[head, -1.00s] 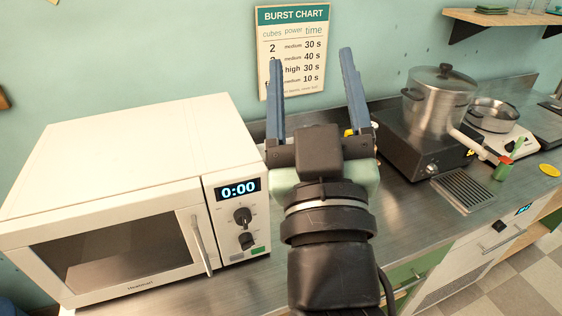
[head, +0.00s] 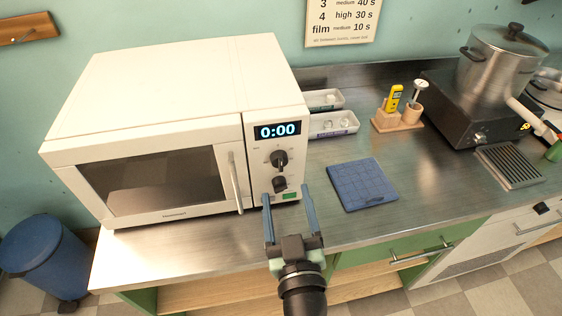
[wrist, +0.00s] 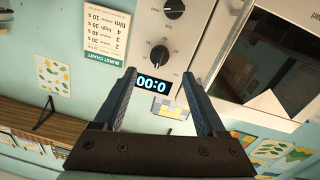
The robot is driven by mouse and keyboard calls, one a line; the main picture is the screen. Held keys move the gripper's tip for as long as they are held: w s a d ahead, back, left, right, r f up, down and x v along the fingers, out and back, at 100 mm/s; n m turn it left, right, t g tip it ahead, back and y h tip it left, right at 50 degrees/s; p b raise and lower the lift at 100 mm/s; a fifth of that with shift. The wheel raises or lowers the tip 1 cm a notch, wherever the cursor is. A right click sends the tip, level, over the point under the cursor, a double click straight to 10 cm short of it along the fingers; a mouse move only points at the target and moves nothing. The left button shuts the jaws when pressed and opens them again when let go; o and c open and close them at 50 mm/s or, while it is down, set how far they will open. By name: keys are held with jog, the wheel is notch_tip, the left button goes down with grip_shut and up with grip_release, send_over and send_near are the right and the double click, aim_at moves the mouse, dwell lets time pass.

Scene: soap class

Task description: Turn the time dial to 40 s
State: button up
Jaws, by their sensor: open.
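A white microwave (head: 150,185) stands on the steel counter, its display (head: 277,130) reading 0:00. Below the display are a black upper dial (head: 279,159) and a black lower dial (head: 279,183); their labels are too small to read, so I cannot tell which sets time. My gripper (head: 286,194) is open and empty in front of the panel, its tips low near the green button (head: 291,196). In the upside-down wrist view, the display (wrist: 152,86) shows between the fingers, with the upper dial (wrist: 160,54) just beyond the tips and the lower dial (wrist: 174,8) farther up.
A pot (head: 495,65) sits on a black burner at right. A burst chart (head: 342,18) hangs on the wall.

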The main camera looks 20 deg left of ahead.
aim_at(281, 167)
jog(key=p+x, duration=0.2)
jog(key=x, duration=0.6)
jog(key=shift+s, duration=0.1)
grip_shut()
